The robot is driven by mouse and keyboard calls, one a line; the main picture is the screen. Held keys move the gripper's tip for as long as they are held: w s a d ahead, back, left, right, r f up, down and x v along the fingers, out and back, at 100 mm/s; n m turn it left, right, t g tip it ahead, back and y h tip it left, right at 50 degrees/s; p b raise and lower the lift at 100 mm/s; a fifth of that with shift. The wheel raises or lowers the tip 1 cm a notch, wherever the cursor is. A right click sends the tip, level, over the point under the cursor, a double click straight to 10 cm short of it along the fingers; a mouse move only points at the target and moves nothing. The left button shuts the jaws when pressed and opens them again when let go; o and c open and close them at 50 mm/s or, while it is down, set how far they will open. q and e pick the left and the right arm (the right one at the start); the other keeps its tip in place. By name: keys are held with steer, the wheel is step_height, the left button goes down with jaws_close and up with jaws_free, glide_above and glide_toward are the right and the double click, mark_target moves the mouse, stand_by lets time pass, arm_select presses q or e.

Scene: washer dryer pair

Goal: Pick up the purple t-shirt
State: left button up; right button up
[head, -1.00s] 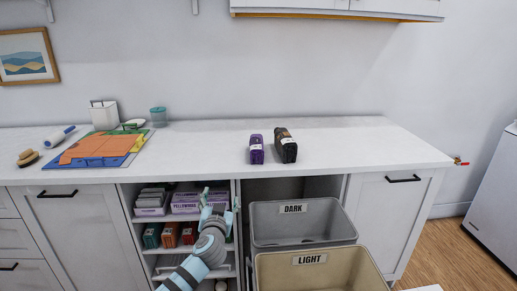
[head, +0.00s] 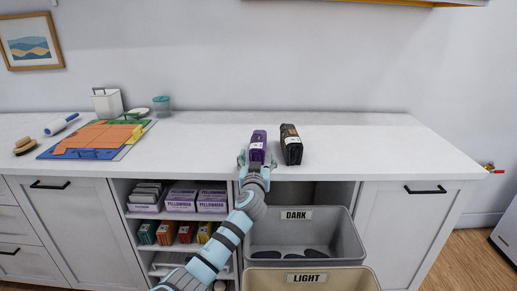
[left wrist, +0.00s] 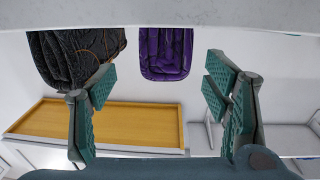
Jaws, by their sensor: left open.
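The purple t-shirt (head: 258,142) is a small folded bundle with a white label, standing on the counter near its front edge. It shows upside down in the left wrist view (left wrist: 166,52), beyond and between the fingers. My left gripper (head: 257,161) is open just in front of the t-shirt, at the counter's front edge. Its spread fingers also show in the left wrist view (left wrist: 162,85), with nothing held between them. In the head view the gripper covers the t-shirt's lower part. My right gripper is not in view.
A black folded garment (head: 291,146) stands close to the right of the t-shirt. The white counter (head: 360,145) is clear further right. Below it are a grey DARK bin (head: 346,240) holding dark items and a beige LIGHT bin (head: 362,280). A coloured mat (head: 128,150) lies at left.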

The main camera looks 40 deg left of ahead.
mark_target(258, 147)
arm_select(q)
steer(key=x, duration=0.2)
steer(key=b+x, duration=0.1)
steer(key=x, duration=0.1)
steer(key=b+x, duration=0.1)
steer(key=x, duration=0.1)
steer(key=shift+s+a+f, duration=0.1)
steer(key=shift+a+f, duration=0.3)
steer(key=shift+w+a, duration=0.2)
steer(key=shift+w, duration=0.15)
steer(key=shift+r, duration=0.15)
steer(key=c, duration=1.3)
steer(key=shift+r+p, duration=0.35)
steer(key=shift+r, duration=0.15)
steer(key=shift+c, duration=0.2)
step_height(258, 147, up, 10)
steer(key=p, duration=0.4)
steer(key=shift+f, duration=0.2)
step_height(258, 147, up, 9)
steer(key=p, duration=0.2)
steer(key=shift+r, duration=0.2)
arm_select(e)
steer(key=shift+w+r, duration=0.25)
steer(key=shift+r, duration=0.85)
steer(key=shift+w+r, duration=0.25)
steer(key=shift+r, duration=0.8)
